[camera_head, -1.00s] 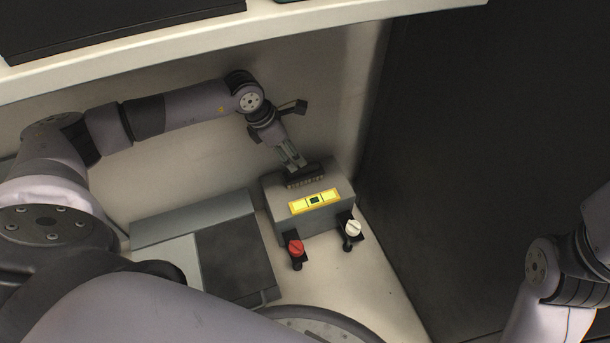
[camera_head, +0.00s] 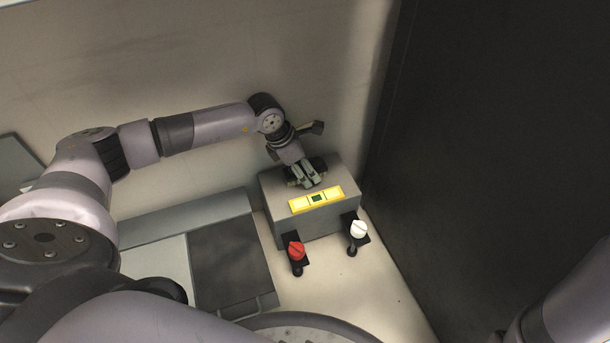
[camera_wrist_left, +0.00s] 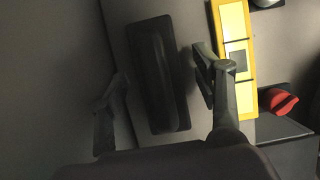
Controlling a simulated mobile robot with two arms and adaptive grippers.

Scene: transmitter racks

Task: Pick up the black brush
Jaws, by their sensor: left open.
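The black brush (camera_wrist_left: 157,75) lies on top of a grey box (camera_head: 272,208), behind a yellow strip. In the left wrist view it is a long dark bar between my open fingers, with gaps visible on both sides. My left gripper (camera_head: 308,184) is over the box top and hides most of the brush in the head view; it also shows in the left wrist view (camera_wrist_left: 160,98). It is open and holds nothing. My right gripper is out of the picture; only part of that arm shows at the lower right.
The yellow strip (camera_head: 317,199) on the box is close beside the left gripper. A red knob (camera_head: 296,250) and a white knob (camera_head: 358,229) stand at the box front. A grey case (camera_head: 230,262) lies left of it. A dark cabinet (camera_head: 470,150) rises at right, a wall behind.

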